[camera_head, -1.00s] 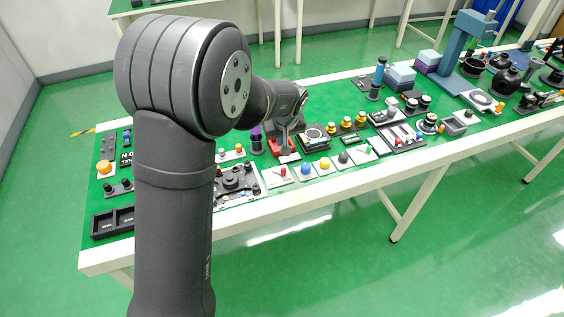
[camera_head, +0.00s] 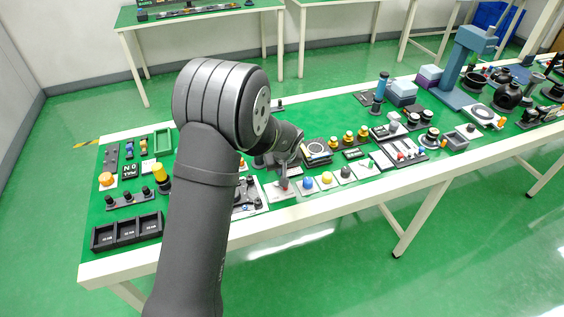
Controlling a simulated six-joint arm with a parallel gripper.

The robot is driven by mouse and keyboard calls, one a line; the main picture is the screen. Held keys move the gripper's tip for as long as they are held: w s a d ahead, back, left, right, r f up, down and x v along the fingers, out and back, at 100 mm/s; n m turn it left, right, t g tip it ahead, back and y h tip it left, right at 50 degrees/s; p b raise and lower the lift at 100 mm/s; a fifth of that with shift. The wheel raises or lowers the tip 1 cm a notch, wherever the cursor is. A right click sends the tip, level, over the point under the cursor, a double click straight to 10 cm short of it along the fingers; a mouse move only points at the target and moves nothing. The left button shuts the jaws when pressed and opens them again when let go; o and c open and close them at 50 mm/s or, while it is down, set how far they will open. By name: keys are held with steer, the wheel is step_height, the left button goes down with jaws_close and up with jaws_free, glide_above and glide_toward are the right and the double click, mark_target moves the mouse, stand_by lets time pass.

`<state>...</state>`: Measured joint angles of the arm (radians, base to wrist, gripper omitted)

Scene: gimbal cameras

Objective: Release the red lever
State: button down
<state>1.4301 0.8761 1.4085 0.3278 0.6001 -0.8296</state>
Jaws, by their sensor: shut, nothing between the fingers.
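My gripper (camera_head: 284,182) points down, shut and empty, at a small white plate (camera_head: 272,195) near the front edge of the green-topped table (camera_head: 100,237). The plate is left of the plate with the blue knob (camera_head: 308,183). The red lever on this plate is mostly hidden by my fingers, and I cannot tell its position or whether the fingers touch it.
Plates with yellow (camera_head: 327,179) and black (camera_head: 345,171) knobs stand right of my gripper. A tray of switches (camera_head: 416,159) lies farther right. Black bins (camera_head: 127,231) are at the left front. The floor before the table is clear.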

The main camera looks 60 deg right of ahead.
steer(key=shift+s+a+r, duration=0.15)
steer(key=shift+s+a, duration=0.5)
steer(key=shift+a, duration=0.05)
steer(key=shift+s+a+r, duration=0.1)
steer(key=shift+s+a, duration=0.5)
steer(key=shift+a, duration=0.1)
steer(key=shift+a+m, duration=0.15)
steer(key=shift+m, duration=0.55)
steer(key=m+g, duration=0.1)
steer(key=m, duration=0.1)
steer(key=a+m+g+h, duration=0.1)
steer(key=m, duration=0.1)
steer(key=shift+w+m, duration=0.15)
steer(key=shift+m, duration=0.25)
steer(key=shift+a, duration=0.2)
steer(key=shift+w+a, duration=0.25)
steer(key=shift+f, duration=0.1)
steer(key=shift+w+d, duration=0.1)
steer(key=shift+d, duration=0.75)
